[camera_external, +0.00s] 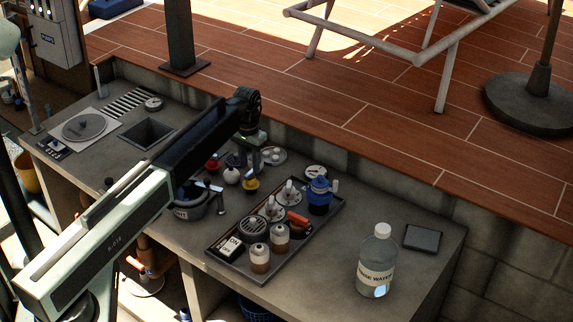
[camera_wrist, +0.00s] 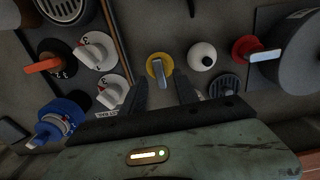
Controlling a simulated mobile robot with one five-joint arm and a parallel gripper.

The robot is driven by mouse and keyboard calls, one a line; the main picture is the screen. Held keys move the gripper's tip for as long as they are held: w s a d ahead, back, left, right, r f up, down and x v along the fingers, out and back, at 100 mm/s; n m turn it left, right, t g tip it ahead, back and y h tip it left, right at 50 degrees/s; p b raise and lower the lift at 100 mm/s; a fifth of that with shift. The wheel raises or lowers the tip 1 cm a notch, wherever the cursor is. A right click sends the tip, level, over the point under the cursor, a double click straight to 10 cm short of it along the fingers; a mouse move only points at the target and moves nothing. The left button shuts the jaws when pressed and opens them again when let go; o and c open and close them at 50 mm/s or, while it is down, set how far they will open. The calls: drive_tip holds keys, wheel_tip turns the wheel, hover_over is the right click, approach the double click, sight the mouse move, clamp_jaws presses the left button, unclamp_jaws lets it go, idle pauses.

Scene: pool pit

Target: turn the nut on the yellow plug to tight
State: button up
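The yellow plug (camera_external: 250,186) stands on the grey counter, left of the dark tray.
Close to the plug are a white round knob (camera_wrist: 202,56) and a red-based knob (camera_wrist: 245,48). On the other side, the tray holds white dials (camera_wrist: 95,50), an orange handle (camera_wrist: 43,66) and a blue valve (camera_wrist: 58,122). A water bottle (camera_external: 377,262) stands at the counter's right.

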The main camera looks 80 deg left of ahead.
sight(250, 172)
wheel_tip(250, 172, up, 6)
drive_tip(key=p, duration=0.4)
drive_tip(key=shift+f, duration=0.25)
